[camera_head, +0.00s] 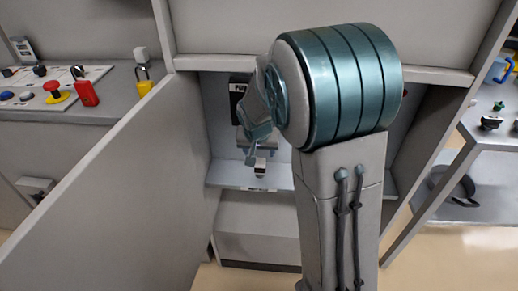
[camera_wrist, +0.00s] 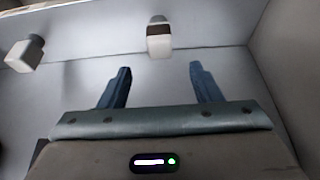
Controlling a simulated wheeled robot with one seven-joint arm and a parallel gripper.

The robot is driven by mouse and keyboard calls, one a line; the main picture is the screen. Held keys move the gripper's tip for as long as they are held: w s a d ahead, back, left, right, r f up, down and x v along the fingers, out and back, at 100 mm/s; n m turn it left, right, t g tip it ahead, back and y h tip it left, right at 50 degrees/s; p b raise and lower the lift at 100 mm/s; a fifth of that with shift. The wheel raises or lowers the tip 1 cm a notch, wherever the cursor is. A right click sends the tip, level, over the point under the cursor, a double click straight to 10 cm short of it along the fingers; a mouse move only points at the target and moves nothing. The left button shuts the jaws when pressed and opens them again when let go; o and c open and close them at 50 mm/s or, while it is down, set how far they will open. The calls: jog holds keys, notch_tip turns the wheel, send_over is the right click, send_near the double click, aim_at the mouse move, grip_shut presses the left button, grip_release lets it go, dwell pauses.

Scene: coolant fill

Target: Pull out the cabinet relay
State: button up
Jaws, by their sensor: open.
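A small pale block with a dark band (camera_wrist: 159,38), which looks like the relay, is fixed near a pale ledge inside the cabinet. It also shows in the head view (camera_head: 260,169), below my gripper. My gripper (camera_wrist: 158,72) is open and empty. Its two dark blue fingers point toward the block, which lies beyond the fingertips and roughly midway between them, apart from both. In the head view my gripper (camera_head: 257,152) reaches into the open cabinet (camera_head: 222,130), and my arm hides much of the interior.
A second pale block (camera_wrist: 25,53) sits to the left in the wrist view. The cabinet's open door (camera_head: 110,190) stands at left. A bench with padlocks (camera_head: 86,92) and a red button (camera_head: 54,90) is beyond it. A shelf unit (camera_head: 480,145) stands at right.

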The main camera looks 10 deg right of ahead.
aim_at(260, 161)
jog(key=b+x, duration=0.1)
jog(key=x, duration=1)
jog(key=shift+s+b, duration=0.1)
jog(key=shift+b, duration=0.25)
jog(key=shift+c, duration=0.4)
jog(key=c, duration=1)
jog(key=o, duration=0.4)
jog(key=shift+c, duration=1)
jog(key=shift+r+p, duration=0.3)
jog(key=shift+r, duration=0.15)
jog(key=shift+r+p, duration=1.35)
jog(key=shift+r, duration=0.85)
